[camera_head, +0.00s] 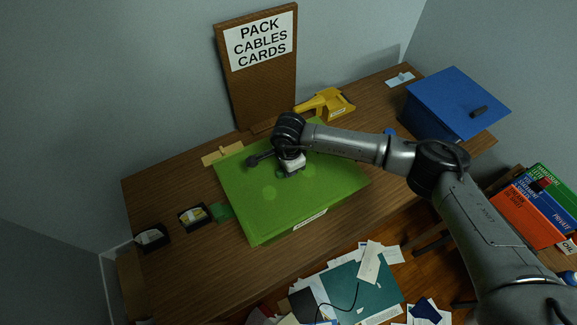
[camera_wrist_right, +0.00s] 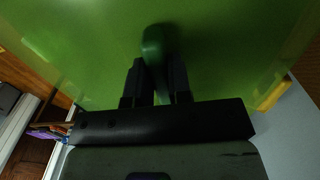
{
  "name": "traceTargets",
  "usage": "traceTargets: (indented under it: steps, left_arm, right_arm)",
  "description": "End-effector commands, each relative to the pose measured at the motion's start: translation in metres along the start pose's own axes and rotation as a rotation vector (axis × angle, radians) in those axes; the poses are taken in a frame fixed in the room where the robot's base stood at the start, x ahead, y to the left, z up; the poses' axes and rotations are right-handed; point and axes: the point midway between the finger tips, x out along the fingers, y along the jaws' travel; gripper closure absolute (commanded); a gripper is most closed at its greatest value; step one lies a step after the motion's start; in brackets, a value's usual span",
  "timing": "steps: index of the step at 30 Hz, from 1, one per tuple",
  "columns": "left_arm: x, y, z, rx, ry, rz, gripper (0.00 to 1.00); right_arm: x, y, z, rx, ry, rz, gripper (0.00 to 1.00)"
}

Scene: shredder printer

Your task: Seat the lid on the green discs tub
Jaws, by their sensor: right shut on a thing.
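A large flat green lid (camera_head: 330,185) covers much of the middle of the desk in the head view. A green front side with a white label (camera_head: 310,219) shows under its near edge. The label is too small to read. My right gripper (camera_head: 287,172) is over the lid's middle. In the right wrist view its fingers (camera_wrist_right: 155,82) are shut on the lid's dark green handle (camera_wrist_right: 154,42). The lid (camera_wrist_right: 90,40) fills most of that view. It hides the tub's rim, so I cannot tell whether it rests flush. My left gripper is not in view.
A blue box (camera_head: 455,95) with a dark handle stands at the right. A brown sign board (camera_head: 255,90) and a yellow object (camera_head: 325,102) are behind the lid. Small black trays (camera_head: 193,215) sit at the left. Papers lie on the floor. The desk's near left is clear.

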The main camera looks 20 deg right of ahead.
Motion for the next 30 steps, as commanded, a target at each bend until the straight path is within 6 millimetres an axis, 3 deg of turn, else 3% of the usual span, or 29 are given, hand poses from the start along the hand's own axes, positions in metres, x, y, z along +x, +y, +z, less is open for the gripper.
traceTargets:
  steps: [20, 21, 30]
  left_arm:
    - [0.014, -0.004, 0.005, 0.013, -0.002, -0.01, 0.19]
    - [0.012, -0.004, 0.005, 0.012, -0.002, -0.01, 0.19]
    - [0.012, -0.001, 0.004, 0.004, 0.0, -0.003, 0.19]
  right_arm:
    - [0.017, 0.0, 0.0, 0.0, 0.0, 0.0, 1.0]
    - [0.015, 0.0, 0.0, 0.0, 0.0, 0.0, 0.77]
    - [0.015, 0.0, 0.0, 0.0, 0.0, 0.0, 0.51]
